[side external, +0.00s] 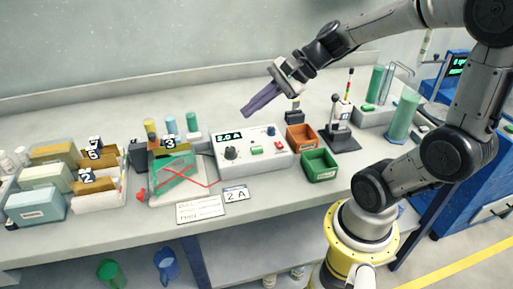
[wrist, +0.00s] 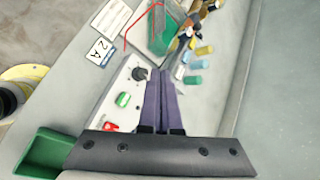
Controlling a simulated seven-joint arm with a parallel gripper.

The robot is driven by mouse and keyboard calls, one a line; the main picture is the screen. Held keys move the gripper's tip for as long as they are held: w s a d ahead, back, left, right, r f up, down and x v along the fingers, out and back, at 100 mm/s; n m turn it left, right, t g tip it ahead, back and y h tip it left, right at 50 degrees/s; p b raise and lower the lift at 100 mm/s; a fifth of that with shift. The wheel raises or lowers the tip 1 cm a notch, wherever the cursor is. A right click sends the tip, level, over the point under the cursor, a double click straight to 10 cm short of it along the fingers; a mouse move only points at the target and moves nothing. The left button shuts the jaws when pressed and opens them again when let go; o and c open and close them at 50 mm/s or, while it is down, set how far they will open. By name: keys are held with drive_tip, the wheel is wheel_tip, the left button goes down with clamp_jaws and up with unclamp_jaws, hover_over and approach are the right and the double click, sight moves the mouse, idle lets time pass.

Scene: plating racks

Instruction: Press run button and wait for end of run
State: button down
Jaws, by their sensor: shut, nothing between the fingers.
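The white control box (side external: 270,161) stands on the bench and its display (side external: 229,136) reads "2.0 A". Its front has a black knob (side external: 231,153), a green button (side external: 256,150), a red switch (side external: 279,145) and a blue knob (side external: 271,131). The green button (wrist: 123,99), red switch (wrist: 110,126) and black knob (wrist: 139,74) also show in the wrist view. My gripper (side external: 248,112) has long purple fingers, shut and empty, above and behind the box. In the wrist view, the fingers (wrist: 165,82) hide part of the box. A card (side external: 236,194) reading "2 A" lies in front.
A tank with a green panel (side external: 175,175) and red leads stands left of the box. An orange bin (side external: 301,138) and a green bin (side external: 320,165) sit to its right. A black-based stand (side external: 342,138) and green cylinders (side external: 402,115) stand farther right. Racks with numbered cards (side external: 87,178) are at left.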

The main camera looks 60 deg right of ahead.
sight(261, 147)
drive_tip(key=d, duration=0.1)
drive_tip(key=d+f+m, duration=0.1)
drive_tip(key=d+m, duration=0.1)
drive_tip(key=d, duration=0.1)
drive_tip(key=shift+d+f+h, duration=0.1)
drive_tip(key=shift+f+h, duration=0.2)
drive_tip(key=shift+f, duration=0.1)
drive_tip(key=shift+f, duration=4.4)
drive_tip(key=shift+f, duration=0.15)
drive_tip(key=shift+f, duration=0.25)
